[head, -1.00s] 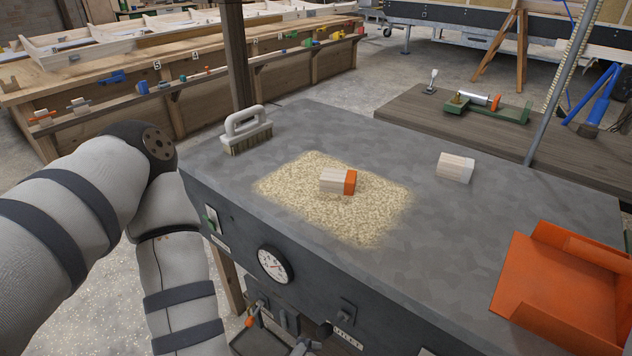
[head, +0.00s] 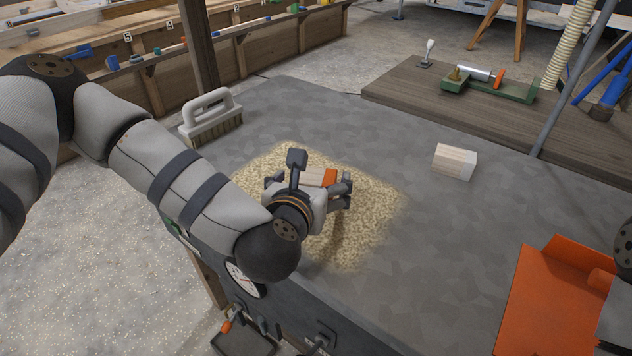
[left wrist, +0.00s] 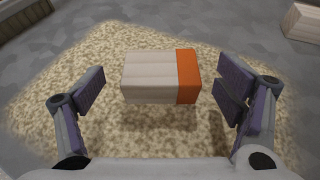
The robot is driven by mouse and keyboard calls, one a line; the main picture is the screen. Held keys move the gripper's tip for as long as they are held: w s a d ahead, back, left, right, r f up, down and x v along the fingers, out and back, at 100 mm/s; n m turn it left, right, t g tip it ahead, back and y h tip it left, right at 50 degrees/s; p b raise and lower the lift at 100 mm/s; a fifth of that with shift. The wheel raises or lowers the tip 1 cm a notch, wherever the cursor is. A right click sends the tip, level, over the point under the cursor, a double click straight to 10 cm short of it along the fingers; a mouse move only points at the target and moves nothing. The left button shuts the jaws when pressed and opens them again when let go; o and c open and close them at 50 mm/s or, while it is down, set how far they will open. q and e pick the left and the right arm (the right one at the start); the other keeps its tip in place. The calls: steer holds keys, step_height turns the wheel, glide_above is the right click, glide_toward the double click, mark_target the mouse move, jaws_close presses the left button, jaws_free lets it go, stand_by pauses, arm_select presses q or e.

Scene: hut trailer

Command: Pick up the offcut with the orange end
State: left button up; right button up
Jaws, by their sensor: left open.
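The offcut with the orange end (head: 313,174) is a pale wooden block lying on the patch of wood shavings. My left gripper (head: 318,180) is open and low over the patch, its fingers partly hiding the block. In the left wrist view the offcut (left wrist: 150,78) lies ahead between the spread fingers of the left gripper (left wrist: 163,92), its orange end towards the right finger. Gaps show on both sides, and nothing is held. My right gripper is not in view; only part of my right arm shows at the right edge.
A plain pale block (head: 454,162) lies on the grey bench top (head: 430,250), right of the shavings (head: 372,215). A brush (head: 211,118) stands at the back left. An orange tray (head: 545,310) is at the right. Bare bench lies between.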

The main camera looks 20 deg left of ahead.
mark_target(314, 178)
arm_select(q)
steer(key=x, duration=0.3)
steer(key=shift+f, duration=0.2)
steer(key=shift+r, duration=0.1)
steer(key=c, duration=1.2)
steer(key=shift+c, duration=0.2)
